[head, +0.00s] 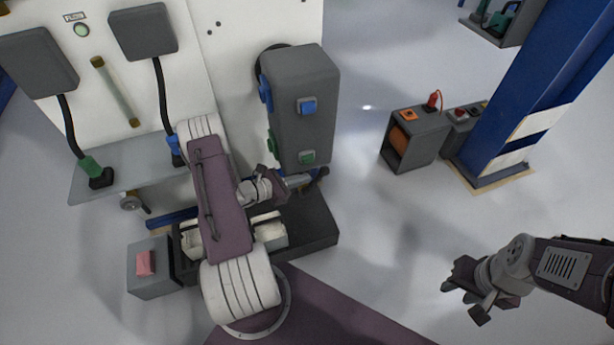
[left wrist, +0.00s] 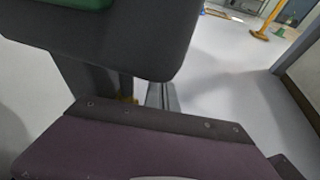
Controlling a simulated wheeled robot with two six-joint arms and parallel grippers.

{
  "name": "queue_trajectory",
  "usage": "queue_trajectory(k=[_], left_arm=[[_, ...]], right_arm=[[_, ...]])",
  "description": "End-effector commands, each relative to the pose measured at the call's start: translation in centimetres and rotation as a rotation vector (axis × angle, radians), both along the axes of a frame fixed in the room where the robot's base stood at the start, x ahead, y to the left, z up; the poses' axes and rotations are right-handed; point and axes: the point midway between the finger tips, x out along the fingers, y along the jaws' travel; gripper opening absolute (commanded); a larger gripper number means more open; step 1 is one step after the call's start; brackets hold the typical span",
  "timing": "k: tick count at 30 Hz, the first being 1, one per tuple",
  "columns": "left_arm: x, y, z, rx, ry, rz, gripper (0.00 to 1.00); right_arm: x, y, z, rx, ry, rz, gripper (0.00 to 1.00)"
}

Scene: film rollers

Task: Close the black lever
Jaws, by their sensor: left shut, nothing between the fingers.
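A short grey bar with a dark end, which looks like the black lever (head: 321,174), sticks out at the lower right of the grey control box (head: 315,105). My left gripper (head: 284,184) is shut and empty, just below the box and close to the lever. Whether it touches the lever cannot be told. In the left wrist view, the underside of a dark grey housing (left wrist: 130,40) fills the upper left, and the lever cannot be made out clearly. My right gripper (head: 464,298) is open and empty over the floor at the lower right.
A white machine cabinet (head: 235,50) stands behind the control box. A black base with rollers (head: 310,235) lies below my left arm. A grey box with a pink button (head: 145,263) is at the lower left.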

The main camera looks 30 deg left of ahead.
Motion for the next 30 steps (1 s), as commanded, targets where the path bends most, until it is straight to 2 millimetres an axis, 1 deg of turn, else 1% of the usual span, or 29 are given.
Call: queue_trajectory(k=[1, 3, 6, 9, 13, 20, 22, 23, 25, 26, 28, 29, 30], left_arm=[[-0.9, 0.7, 0.8, 0.0, 0.0, 0.006, 0.0], [-2.1, 1.3, 1.1, 0.001, -0.001, 0.006, 0.0], [-3.4, 2.0, 1.6, 0.0, 0.0, 0.004, 0.0], [-4.3, 2.4, 1.8, 0.0, -0.001, 0.003, 0.0], [-4.8, 2.6, 1.8, 0.0, -0.001, 0.0, 0.0], [-4.7, 2.6, 1.8, -0.001, -0.001, -0.001, 0.0], [-4.7, 2.2, 1.8, 0.004, -0.002, -0.016, 0.0], [-4.7, 1.7, 1.9, 0.008, -0.003, -0.038, 0.0], [-4.9, -0.7, 2.2, 0.032, -0.013, -0.143, 0.0], [-5.1, -2.2, 2.4, 0.051, -0.021, -0.214, 0.0], [-6.6, -7.0, 2.9, 0.108, -0.046, -0.455, 0.0], [-7.7, -9.3, 3.2, 0.138, -0.066, -0.583, 0.0], [-9.7, -12.2, 3.5, 0.184, -0.097, -0.776, 0.0]], right_arm=[[0.0, 0.0, 0.7, 0.0, 0.0, 0.0, 0.36], [0.0, 0.0, 1.1, 0.0, 0.0, 0.0, 0.36], [0.0, 0.0, 1.4, 0.0, 0.0, 0.0, 0.36], [0.0, 0.0, 1.6, 0.0, 0.0, 0.0, 0.36], [0.0, 0.0, 1.6, 0.0, 0.0, 0.0, 0.36], [0.0, 0.0, 1.6, 0.0, 0.0, 0.0, 0.36], [0.0, 0.0, 1.6, 0.0, 0.0, 0.0, 0.36], [0.0, 0.0, 1.5, 0.0, 0.0, 0.0, 0.36], [0.0, 0.0, 1.3, 0.0, 0.0, 0.0, 0.36], [0.0, 0.0, 1.1, 0.0, 0.0, 0.0, 0.36], [0.0, 0.0, 0.7, 0.0, 0.0, 0.0, 0.36], [0.0, 0.0, 0.5, 0.0, 0.0, 0.0, 0.36], [0.0, 0.0, 0.2, 0.0, 0.0, 0.0, 0.36]])
